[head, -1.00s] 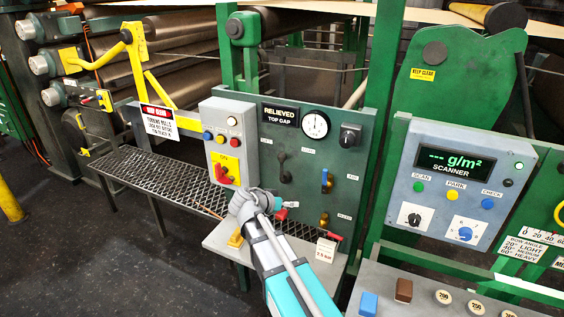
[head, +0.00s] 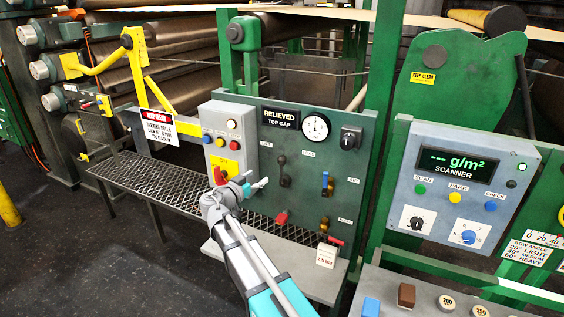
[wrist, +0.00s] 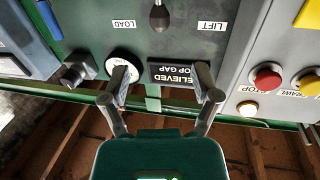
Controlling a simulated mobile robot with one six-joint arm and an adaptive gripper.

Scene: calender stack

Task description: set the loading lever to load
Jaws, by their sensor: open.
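The loading lever (head: 282,162) is a dark handle with a round knob on the green panel, between the LIFT label (head: 266,143) and the LOAD label (head: 308,154). In the wrist view, which is upside down, its knob (wrist: 158,18) shows at the top edge, about midway between LOAD (wrist: 123,23) and LIFT (wrist: 211,25). My gripper (head: 257,184) is open and empty, left of and slightly below the lever in the head view. In the wrist view its fingers (wrist: 160,82) are spread before the RELIEVED TOP GAP sign, apart from the lever.
A gauge (head: 315,126) and a black knob (head: 350,138) sit right of the sign. A grey button box (head: 229,120) stands out at the left. A blue-handled lever (head: 327,182) and a red handle (head: 282,217) are lower on the panel. A grey shelf (head: 308,287) lies below.

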